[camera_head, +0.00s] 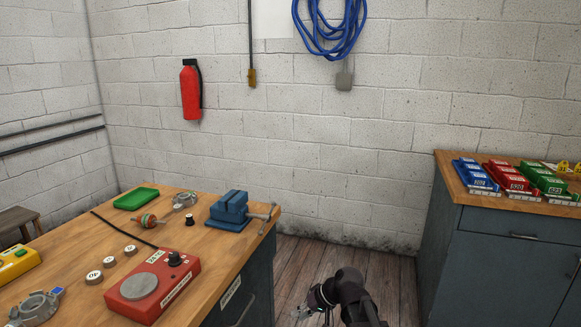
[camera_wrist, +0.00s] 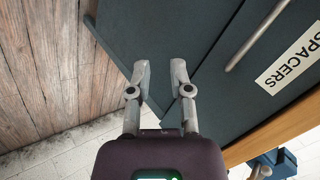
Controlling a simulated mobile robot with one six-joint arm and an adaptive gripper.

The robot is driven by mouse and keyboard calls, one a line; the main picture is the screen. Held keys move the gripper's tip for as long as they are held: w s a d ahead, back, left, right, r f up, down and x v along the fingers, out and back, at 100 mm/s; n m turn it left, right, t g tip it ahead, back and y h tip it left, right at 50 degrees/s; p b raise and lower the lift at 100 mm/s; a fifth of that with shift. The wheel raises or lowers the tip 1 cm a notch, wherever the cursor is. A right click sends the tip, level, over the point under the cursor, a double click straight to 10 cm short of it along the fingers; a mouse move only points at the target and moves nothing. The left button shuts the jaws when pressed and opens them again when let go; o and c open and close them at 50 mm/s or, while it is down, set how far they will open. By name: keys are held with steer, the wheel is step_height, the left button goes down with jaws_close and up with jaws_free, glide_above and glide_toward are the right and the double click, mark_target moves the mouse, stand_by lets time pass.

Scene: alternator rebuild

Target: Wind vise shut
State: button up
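The blue vise (camera_head: 230,209) stands on the far right corner of the wooden workbench, with its grey screw and handle (camera_head: 267,216) sticking out past the bench's right edge. I cannot tell how wide its jaws are apart. Part of the vise (camera_wrist: 277,163) also shows at the lower right of the wrist view. My gripper (camera_head: 305,311) is low, beside the bench and over the floor, apart from the vise. In the wrist view my gripper (camera_wrist: 160,66) has its two fingers apart with nothing between them, in front of the dark cabinet side.
The workbench (camera_head: 218,267) holds a red device (camera_head: 153,287), a green tray (camera_head: 136,198), a rotor (camera_head: 146,221) and several small round pieces. A drawer labelled SPACERS (camera_wrist: 292,58) is close to my gripper. Another cabinet (camera_head: 490,262) with coloured bins stands right. Wooden floor (camera_head: 315,257) lies between.

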steer(key=s+d+f+m+g+h, duration=0.1)
steer(key=s+d+f+h, duration=0.1)
steer(key=s+d+h, duration=0.4)
steer(key=s+d+f+g+h, duration=0.1)
steer(key=s+d+f+h, duration=0.15)
steer(key=d, duration=0.55)
step_height(320, 180, up, 24)
steer(key=a+p, duration=0.1)
steer(key=p, duration=2.2)
steer(key=shift+s+f+y, duration=0.2)
steer(key=shift+s+y, duration=0.05)
steer(key=shift+y, duration=0.1)
